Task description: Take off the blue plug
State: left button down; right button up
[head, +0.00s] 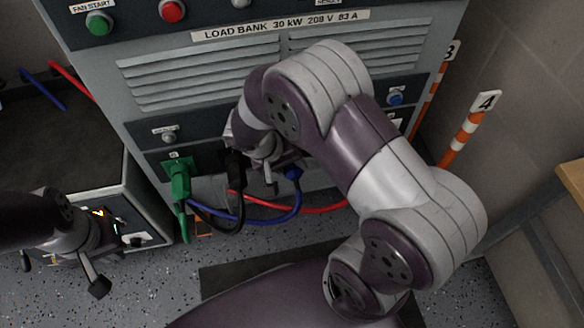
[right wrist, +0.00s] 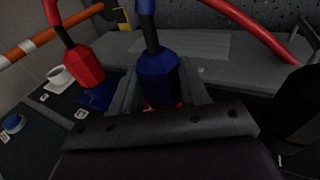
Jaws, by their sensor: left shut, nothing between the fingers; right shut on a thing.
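The blue plug (right wrist: 157,75) sits between the two fingers of my right gripper (right wrist: 160,95) in the right wrist view, its cable leading up. A patch of red shows at its lower end, but whether it is seated in a socket is hidden. In the head view the blue plug (head: 292,173) shows beside my right gripper (head: 268,172), close to the load bank's lower front panel. My left gripper (head: 97,287) is shut and empty at the lower left, away from the plug.
A red plug (right wrist: 85,68) stands beside the blue plug, over a blue plate (right wrist: 95,99). A green plug (head: 180,185) is on the load bank (head: 190,75), with a black cable near it. Red (head: 325,209) and blue cables hang below. Striped posts (head: 466,130) stand at right.

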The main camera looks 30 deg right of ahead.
jog(key=shift+a+f+h+b, duration=0.1)
jog(key=shift+f+h+b, duration=0.1)
jog(key=shift+h+b, duration=0.3)
jog(key=shift+r+h, duration=0.15)
jog(key=shift+h, duration=0.25)
jog(key=shift+w, duration=0.1)
jog(key=o, duration=1.2)
jog(key=shift+c, duration=1.3)
